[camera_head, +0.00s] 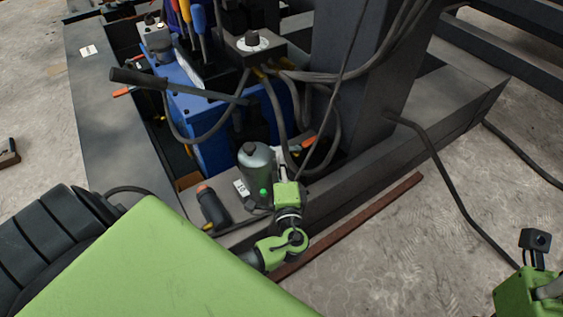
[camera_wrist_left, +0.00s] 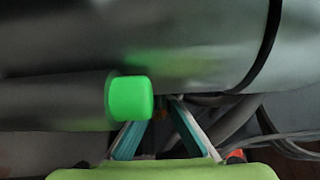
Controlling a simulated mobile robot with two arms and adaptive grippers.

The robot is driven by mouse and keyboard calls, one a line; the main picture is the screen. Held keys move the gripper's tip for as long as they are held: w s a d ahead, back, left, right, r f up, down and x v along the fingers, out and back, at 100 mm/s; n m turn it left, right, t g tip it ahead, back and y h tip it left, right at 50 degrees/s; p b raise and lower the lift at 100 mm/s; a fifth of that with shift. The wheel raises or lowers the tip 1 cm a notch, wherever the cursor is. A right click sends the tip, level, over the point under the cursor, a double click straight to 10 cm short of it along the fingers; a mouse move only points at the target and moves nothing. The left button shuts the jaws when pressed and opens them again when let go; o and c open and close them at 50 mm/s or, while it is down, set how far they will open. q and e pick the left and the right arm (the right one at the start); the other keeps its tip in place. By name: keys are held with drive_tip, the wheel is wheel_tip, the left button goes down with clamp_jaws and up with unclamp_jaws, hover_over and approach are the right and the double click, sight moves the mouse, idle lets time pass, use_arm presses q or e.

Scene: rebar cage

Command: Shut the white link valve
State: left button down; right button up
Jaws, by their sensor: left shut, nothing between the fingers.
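I cannot make out a white link valve for certain. A grey metal cylinder (camera_head: 257,162) stands on the dark frame, with a green cap (camera_head: 264,192) low on its near side. In the left wrist view the grey cylinder (camera_wrist_left: 190,35) fills the top, and the green cap (camera_wrist_left: 130,97) is close to the fingers. My left gripper (camera_head: 283,173) is just right of the cylinder. Its fingers (camera_wrist_left: 172,97) converge and hold nothing; whether they touch the cylinder is unclear. Part of my right gripper (camera_head: 530,290) shows at the lower right edge; its fingers are out of frame.
A small white tag (camera_head: 241,188) and a dark tool with an orange end (camera_head: 213,207) lie left of the cylinder. A blue unit (camera_head: 205,120) with a black lever (camera_head: 180,86) stands behind. Hoses loop beside a dark column (camera_head: 355,75). Bare concrete floor (camera_head: 400,260) lies right.

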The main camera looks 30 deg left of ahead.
use_arm(q)
drive_tip(key=shift+w+a, duration=0.2)
drive_tip(key=shift+a, duration=0.35)
drive_tip(key=shift+w+a, duration=0.2)
drive_tip(key=shift+a, duration=0.35)
drive_tip(key=shift+w+a+b, duration=0.3)
drive_tip(key=shift+b, duration=0.05)
drive_tip(key=shift+s+d, duration=0.1)
